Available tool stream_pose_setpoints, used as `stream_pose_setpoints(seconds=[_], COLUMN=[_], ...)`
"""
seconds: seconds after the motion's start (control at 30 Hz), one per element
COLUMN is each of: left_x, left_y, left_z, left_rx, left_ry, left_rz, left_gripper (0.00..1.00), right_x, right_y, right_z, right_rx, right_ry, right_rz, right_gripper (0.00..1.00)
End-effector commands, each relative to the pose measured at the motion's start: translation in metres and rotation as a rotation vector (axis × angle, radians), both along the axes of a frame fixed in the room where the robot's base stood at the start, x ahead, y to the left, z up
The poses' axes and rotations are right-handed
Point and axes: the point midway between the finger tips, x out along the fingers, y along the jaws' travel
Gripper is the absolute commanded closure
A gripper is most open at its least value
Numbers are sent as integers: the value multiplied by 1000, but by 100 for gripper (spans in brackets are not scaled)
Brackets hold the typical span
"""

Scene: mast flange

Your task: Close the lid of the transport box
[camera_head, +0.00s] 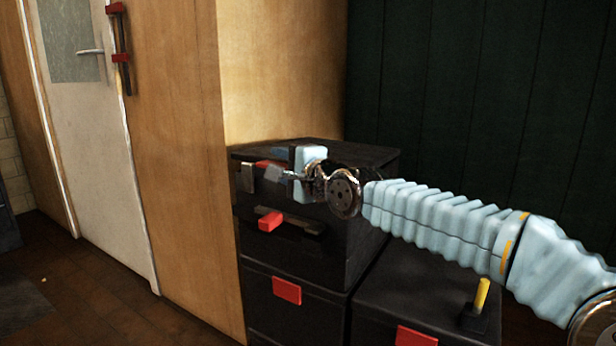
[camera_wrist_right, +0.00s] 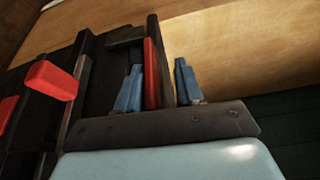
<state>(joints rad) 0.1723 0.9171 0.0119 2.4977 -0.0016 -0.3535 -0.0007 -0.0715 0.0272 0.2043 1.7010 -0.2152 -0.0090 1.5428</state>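The transport box appears to be the top black box (camera_head: 300,250) of the stack at the centre of the head view. Its dark lid (camera_head: 375,155) looks flat on top; I cannot tell whether it is fully shut. My right gripper (camera_head: 272,174) is at the front upper edge of this box, and its wrist hides part of the lid. In the right wrist view, its two blue fingers (camera_wrist_right: 158,88) are apart, with a red strip (camera_wrist_right: 152,75) on a black part between them. The strip is close to the left finger and clear of the right one. My left gripper is out of view.
A red latch (camera_head: 271,221) is on the box front. Lower black boxes (camera_head: 290,320) stand beneath and at the right, one with a yellow handle (camera_head: 482,294). A wooden cabinet (camera_head: 185,130) adjoins the stack at left.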

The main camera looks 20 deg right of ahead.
Motion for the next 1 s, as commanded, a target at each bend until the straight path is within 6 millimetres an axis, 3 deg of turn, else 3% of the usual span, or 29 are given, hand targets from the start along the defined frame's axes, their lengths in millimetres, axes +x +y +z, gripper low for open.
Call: stream_pose_setpoints(seconds=[0.23, 0.4, 0.6, 0.8, 1.0], left_x=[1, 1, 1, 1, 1], left_y=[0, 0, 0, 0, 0], left_z=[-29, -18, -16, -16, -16], left_rx=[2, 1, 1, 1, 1], left_ry=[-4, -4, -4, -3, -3], left_rz=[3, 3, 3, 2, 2], left_gripper=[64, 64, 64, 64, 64], right_x=[-23, -70, -109, -124, -126], right_y=[-4, -23, -35, -40, -40], right_z=[-3, 5, 6, 6, 6], right_rx=[7, 8, 5, 6, 5], right_ry=[-6, -3, -3, -1, -1], right_rz=[10, 4, 4, 5, 5], right_gripper=[64, 64, 64, 64, 64])
